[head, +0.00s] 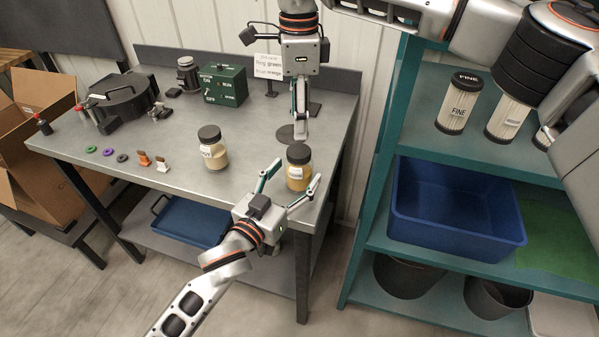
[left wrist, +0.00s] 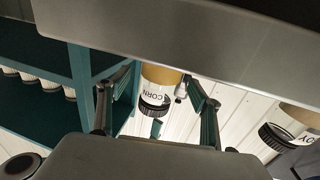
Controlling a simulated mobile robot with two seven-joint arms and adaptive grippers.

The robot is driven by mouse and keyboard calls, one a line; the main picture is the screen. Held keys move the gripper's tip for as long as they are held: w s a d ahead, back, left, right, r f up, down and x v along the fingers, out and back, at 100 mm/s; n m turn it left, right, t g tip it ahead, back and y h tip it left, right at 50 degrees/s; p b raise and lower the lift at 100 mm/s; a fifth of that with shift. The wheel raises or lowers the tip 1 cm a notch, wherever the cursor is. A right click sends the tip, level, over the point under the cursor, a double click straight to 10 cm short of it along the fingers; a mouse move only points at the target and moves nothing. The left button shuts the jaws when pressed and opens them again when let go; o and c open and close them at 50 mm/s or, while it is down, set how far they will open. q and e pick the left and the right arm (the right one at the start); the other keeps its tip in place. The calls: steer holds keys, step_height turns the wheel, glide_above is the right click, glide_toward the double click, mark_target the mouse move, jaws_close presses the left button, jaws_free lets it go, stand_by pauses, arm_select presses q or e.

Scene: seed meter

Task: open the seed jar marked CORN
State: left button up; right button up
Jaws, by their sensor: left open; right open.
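The CORN jar (head: 298,177), with yellow contents and a dark lid (head: 298,153) on it, stands upright near the right end of the metal table. Its CORN label reads upside down in the left wrist view (left wrist: 158,92). My left gripper (head: 290,183) is open, with one finger on each side of the jar; I cannot tell whether they touch it. Its fingers also flank the jar in the left wrist view (left wrist: 160,100). My right gripper (head: 301,130) is open and points down behind the jar, its fingers seen nearly edge-on. It is apart from the lid.
A second lidded jar (head: 214,152) stands left of the CORN jar. A green control box (head: 223,85), a black round device (head: 127,103) and several small coloured parts lie further left. A teal shelf (head: 385,150) with a blue bin (head: 455,235) stands to the right.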

arm_select(q)
steer(key=shift+x, duration=1.3)
